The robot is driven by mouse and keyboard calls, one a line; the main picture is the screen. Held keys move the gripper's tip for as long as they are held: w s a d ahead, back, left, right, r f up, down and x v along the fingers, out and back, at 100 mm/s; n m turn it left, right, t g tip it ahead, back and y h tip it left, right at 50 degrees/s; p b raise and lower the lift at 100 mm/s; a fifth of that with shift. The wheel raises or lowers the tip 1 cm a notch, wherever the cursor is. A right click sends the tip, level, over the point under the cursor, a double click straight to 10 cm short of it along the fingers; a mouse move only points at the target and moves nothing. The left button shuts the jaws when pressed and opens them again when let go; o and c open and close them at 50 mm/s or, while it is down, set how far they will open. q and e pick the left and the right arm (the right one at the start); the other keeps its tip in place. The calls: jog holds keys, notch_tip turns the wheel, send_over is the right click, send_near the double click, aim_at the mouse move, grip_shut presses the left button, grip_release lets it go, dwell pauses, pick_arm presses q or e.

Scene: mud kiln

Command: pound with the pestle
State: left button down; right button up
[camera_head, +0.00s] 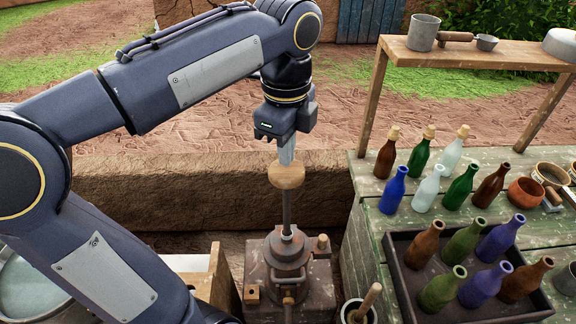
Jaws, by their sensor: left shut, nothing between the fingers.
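My left gripper (286,155) points down and is shut and empty. Its fingertips are at the top of a round wooden knob (287,176); I cannot tell whether they touch it. The knob tops a dark upright rod (287,212) that runs down into a grey metal pot-like body (287,252) on a block. A wooden pestle (369,298) stands tilted in a small pale mortar (352,313), at the bottom edge right of the block. The mortar is partly cut off by the frame. My right gripper is not in view.
A green worn table (355,175) on the right holds several bottles and a dark tray (404,293) of more bottles. A wooden shelf (470,57) with metal cups stands above it. A low mud wall (180,195) runs behind. A metal basin (30,285) is at lower left.

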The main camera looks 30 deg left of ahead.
pick_arm(q)
notch_tip(320, 180, down, 19)
jog(key=b, duration=1.3)
jog(key=shift+f, duration=0.1)
jog(key=shift+r, duration=0.2)
notch_tip(320, 180, up, 19)
jog(key=p, duration=1.8)
jog(key=shift+r, duration=0.1)
jog(key=shift+f, duration=0.2)
